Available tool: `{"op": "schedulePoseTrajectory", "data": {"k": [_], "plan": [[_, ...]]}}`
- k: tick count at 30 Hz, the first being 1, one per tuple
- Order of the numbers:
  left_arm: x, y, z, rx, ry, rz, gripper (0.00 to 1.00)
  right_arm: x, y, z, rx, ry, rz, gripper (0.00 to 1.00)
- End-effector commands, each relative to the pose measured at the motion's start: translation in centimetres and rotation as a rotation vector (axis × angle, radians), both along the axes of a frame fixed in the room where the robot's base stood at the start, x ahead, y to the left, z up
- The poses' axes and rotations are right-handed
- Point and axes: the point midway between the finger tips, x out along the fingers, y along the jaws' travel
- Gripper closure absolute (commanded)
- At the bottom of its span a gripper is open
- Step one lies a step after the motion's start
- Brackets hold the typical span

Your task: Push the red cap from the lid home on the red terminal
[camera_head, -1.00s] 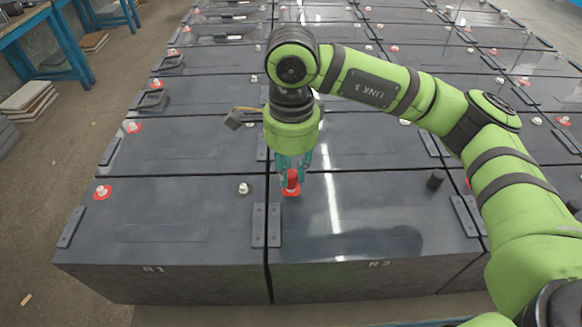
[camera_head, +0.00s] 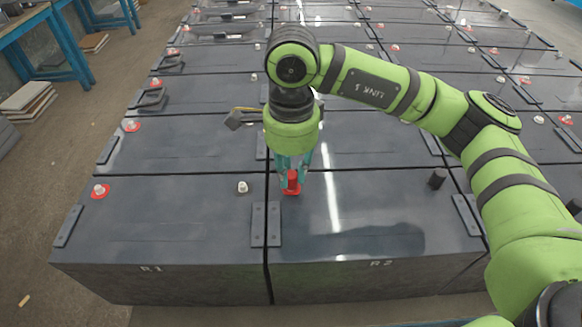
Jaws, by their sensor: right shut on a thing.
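The red cap (camera_head: 292,182) is in my right gripper (camera_head: 291,175), over the red-ringed terminal (camera_head: 291,192) at the back left of the battery marked R2 (camera_head: 350,215). The gripper points down and is shut on the cap. The cap looks upright and in line with the terminal. It hides the post, so I cannot tell how far down it sits. Only a little of the red ring shows at its foot. My left gripper is not in view.
The battery marked R1 (camera_head: 160,225) stands to the left, with a bare red-ringed terminal (camera_head: 100,191) and a grey terminal (camera_head: 242,187). A black cap (camera_head: 438,178) stands on R2's right side. More battery rows lie behind. Blue benches (camera_head: 50,45) stand at far left.

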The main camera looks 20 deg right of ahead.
Motion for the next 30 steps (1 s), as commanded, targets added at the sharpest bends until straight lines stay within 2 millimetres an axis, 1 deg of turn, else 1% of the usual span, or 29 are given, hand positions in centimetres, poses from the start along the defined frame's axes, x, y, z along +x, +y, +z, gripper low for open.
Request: {"op": "schedulePoseTrajectory", "data": {"k": [20, 27, 28, 29, 30], "plan": [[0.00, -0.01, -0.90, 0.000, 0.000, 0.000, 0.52, -0.01, -0.01, -0.85, 0.000, 0.001, 0.000, 0.91], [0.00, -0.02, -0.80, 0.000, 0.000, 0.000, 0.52, -0.02, -0.01, -0.79, -0.001, 0.001, 0.000, 0.91], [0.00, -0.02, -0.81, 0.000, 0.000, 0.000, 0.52, -0.03, -0.01, -0.80, -0.001, 0.001, 0.000, 0.69], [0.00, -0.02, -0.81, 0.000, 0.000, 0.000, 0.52, -0.03, -0.01, -0.80, -0.001, 0.001, 0.000, 0.57], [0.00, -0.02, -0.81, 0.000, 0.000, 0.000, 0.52, -0.03, -0.01, -0.80, -0.001, 0.001, 0.000, 0.49]]}}
